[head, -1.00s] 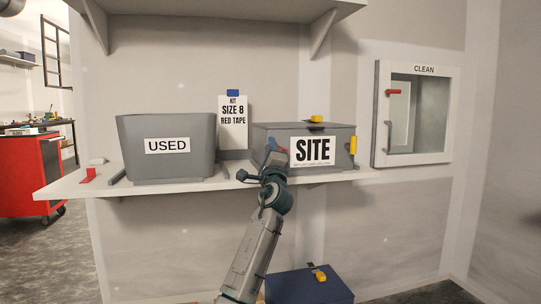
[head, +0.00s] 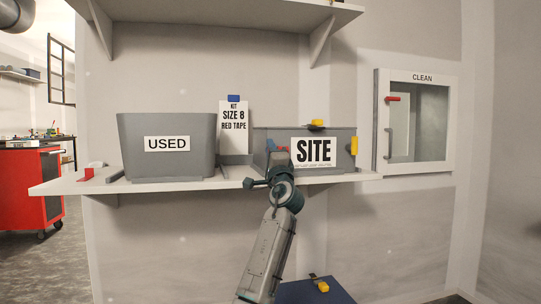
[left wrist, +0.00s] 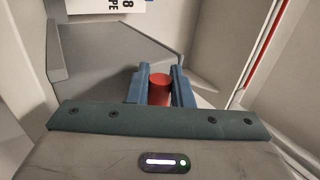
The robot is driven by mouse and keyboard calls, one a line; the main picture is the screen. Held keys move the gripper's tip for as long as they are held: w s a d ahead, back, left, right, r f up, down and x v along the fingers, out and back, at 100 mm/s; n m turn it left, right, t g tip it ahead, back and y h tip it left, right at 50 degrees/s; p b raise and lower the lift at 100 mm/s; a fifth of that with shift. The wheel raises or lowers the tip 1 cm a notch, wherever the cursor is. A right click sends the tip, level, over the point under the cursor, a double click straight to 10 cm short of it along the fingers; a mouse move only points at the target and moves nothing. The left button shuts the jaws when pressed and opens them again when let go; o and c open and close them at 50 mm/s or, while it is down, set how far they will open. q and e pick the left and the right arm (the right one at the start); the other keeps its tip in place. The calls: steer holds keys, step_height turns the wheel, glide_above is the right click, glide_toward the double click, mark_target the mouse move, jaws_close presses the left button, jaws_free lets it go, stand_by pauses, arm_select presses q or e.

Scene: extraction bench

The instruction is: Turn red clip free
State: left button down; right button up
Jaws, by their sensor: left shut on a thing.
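The grey box labelled SITE (head: 278,135) stands on the shelf. My left gripper (head: 277,150) is at the left part of its front, beside the SITE label. In the left wrist view, the blue fingers of my left gripper (left wrist: 159,84) are shut on the red clip (left wrist: 159,90), which shows as a red rounded piece between them. How the clip joins the box is hidden. A yellow clip (head: 317,123) is on top of the box and another yellow clip (head: 354,146) is on its right end. My right gripper is not in view.
A grey bin labelled USED (head: 135,160) stands left on the shelf (head: 60,187). A kit card (head: 234,140) is between bin and box. A cabinet labelled CLEAN (head: 455,120) hangs at the right. A blue case (head: 300,292) with a yellow clip is below the shelf.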

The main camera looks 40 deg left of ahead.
arm_select(q)
steer(key=c, duration=1.7)
jaws_free()
steer(key=shift+o, duration=0.5)
steer(key=p+v, duration=0.1)
steer(key=v, duration=1)
steer(key=shift+p, duration=0.35)
steer(key=shift+w, duration=0.1)
